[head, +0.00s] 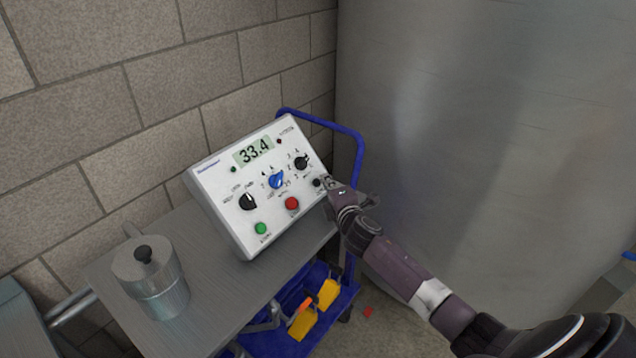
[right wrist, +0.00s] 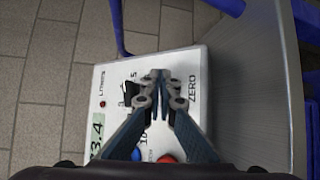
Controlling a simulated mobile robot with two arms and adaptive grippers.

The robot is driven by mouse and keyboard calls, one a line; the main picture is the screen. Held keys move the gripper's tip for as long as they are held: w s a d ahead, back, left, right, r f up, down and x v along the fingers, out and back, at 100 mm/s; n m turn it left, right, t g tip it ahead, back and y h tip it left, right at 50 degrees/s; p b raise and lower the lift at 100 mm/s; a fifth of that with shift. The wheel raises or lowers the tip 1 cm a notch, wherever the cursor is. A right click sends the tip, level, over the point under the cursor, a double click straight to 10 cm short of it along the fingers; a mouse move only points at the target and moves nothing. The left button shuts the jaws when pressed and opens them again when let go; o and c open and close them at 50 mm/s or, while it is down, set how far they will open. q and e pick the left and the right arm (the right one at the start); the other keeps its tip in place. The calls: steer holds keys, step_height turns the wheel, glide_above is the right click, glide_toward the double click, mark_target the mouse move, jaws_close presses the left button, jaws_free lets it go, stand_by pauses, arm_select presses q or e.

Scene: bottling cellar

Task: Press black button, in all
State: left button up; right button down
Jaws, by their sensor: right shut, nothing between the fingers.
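A white control box (head: 225,205) with a sloped panel stands on the grey cart top. Its small black button (head: 317,183) is at the panel's right edge, below a black knob (head: 301,163). My right gripper (head: 329,183) is shut and empty, its tips right beside the black button. I cannot tell whether they touch it. In the right wrist view the closed fingertips (right wrist: 158,76) are over the panel beside the "ZERO" label and hide the button. My left gripper is not in view.
The panel also has a display (head: 253,151) reading 33.4, a blue knob (head: 277,180), a red button (head: 292,203) and a green button (head: 261,228). A metal pot (head: 160,285) stands at the cart's near left. A blue cart handle (head: 361,150) rises behind my gripper.

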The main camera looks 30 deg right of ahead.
steer(key=shift+w+f, duration=0.1)
stand_by(0.5)
steer(key=shift+w+a+f, duration=0.15)
steer(key=shift+w+f, duration=0.05)
steer(key=shift+w, duration=0.05)
steer(key=shift+w+a+f+b, duration=0.15)
steer(key=shift+w+f+b, duration=0.2)
steer(key=shift+b, duration=0.35)
stand_by(0.5)
stand_by(0.4)
steer(key=shift+s+d+r+p, duration=0.25)
steer(key=shift+s+r+p, duration=0.45)
steer(key=shift+p, duration=0.2)
steer(key=shift+f, duration=0.1)
